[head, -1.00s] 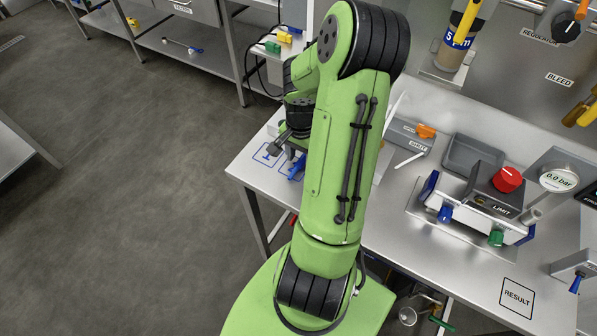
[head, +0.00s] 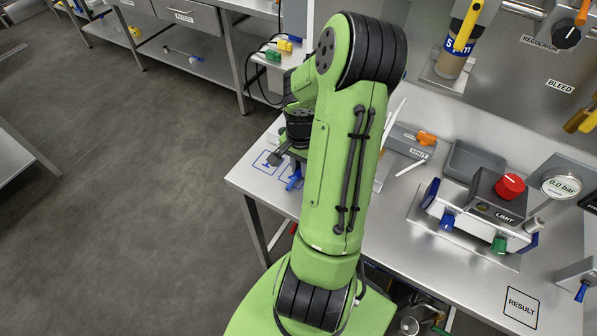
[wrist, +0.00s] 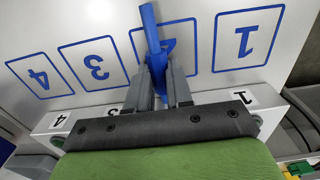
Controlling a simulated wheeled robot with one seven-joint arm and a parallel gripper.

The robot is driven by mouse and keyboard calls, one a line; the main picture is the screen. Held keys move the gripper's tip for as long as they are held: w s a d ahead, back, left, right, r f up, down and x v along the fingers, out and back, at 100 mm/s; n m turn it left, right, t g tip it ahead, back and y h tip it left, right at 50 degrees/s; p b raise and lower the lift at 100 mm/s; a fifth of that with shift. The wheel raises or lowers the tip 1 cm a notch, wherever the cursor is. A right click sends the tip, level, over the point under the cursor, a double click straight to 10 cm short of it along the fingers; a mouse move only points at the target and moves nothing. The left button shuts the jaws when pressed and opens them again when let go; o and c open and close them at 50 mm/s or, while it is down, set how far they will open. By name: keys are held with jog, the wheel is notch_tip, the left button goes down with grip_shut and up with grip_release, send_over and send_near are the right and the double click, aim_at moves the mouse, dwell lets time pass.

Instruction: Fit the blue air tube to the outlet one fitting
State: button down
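A blue tube-like piece (wrist: 152,30) stands out between my gripper's two grey fingers in the wrist view, over the table square marked 2. It also shows in the head view (head: 294,180) at the table's left corner, partly behind my arm. My gripper (wrist: 160,75) has one finger on each side of it; whether the fingers press on it is not clear. In the head view my gripper (head: 284,153) is low over that corner. I cannot identify the outlet one fitting.
Blue outlined squares, including 1 (wrist: 246,38) and 3 (wrist: 95,65), mark the table. To the right are a LIMIT unit (head: 490,213) with a red knob, a grey tray (head: 473,162) and a pressure gauge (head: 561,186).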

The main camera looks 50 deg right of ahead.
jog(key=shift+r+p, duration=1.95)
jog(key=shift+r, duration=0.4)
jog(key=shift+f, duration=0.1)
